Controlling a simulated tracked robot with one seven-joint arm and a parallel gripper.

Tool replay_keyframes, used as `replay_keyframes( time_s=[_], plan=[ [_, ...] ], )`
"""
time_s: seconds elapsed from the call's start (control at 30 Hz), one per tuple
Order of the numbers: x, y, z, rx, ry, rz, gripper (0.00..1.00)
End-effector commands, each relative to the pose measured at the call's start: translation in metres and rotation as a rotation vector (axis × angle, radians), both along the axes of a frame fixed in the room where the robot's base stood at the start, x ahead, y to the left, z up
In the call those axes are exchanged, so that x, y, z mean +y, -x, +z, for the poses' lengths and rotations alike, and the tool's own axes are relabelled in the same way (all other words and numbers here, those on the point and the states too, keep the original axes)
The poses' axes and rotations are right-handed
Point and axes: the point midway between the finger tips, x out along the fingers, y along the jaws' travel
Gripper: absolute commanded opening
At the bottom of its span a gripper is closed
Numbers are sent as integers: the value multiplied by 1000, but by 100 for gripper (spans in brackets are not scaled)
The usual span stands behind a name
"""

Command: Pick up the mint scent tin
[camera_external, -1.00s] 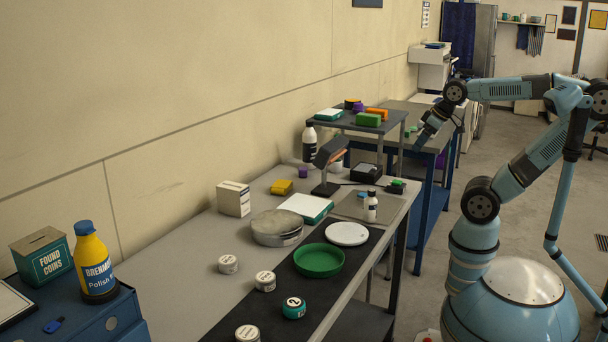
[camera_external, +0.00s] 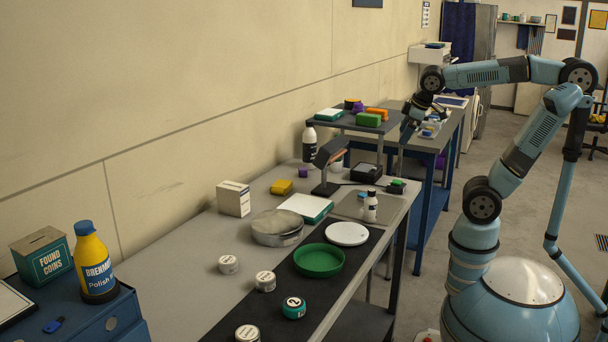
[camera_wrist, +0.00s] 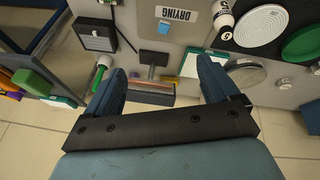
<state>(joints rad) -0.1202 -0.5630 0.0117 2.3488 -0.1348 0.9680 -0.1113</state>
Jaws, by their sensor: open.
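Several small round tins stand on the near part of the bench in the external view. One is teal with a pale lid marking (camera_external: 293,307); the others are white-lidded, such as the tin at the left (camera_external: 228,264), the middle tin (camera_external: 265,281) and the nearest tin (camera_external: 247,333). Their labels are too small to read, so I cannot tell for sure which is mint. My gripper (camera_external: 408,128) is up at the far end of the bench, well away from the tins.
A desk lamp (camera_external: 329,160), white bottle (camera_external: 370,206) and raised shelf (camera_external: 345,122) stand near my gripper's side. A green dish (camera_external: 318,260), white disc (camera_external: 347,233) and round metal tin (camera_external: 277,228) lie between. Bare bench surface surrounds the left tin.

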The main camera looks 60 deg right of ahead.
Motion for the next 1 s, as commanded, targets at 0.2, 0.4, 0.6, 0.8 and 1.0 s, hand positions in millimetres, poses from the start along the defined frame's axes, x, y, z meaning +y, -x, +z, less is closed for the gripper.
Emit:
replay_keyframes(
  time_s=[0.2,0.4,0.6,0.8,1.0],
  plan=[
    [28,-55,14,75,159,211,88],
    [61,-104,19,134,306,398,88],
    [105,-151,19,185,454,581,88],
    [159,-194,11,231,605,758,88],
    [222,-230,-3,270,759,927,88]
  ],
)
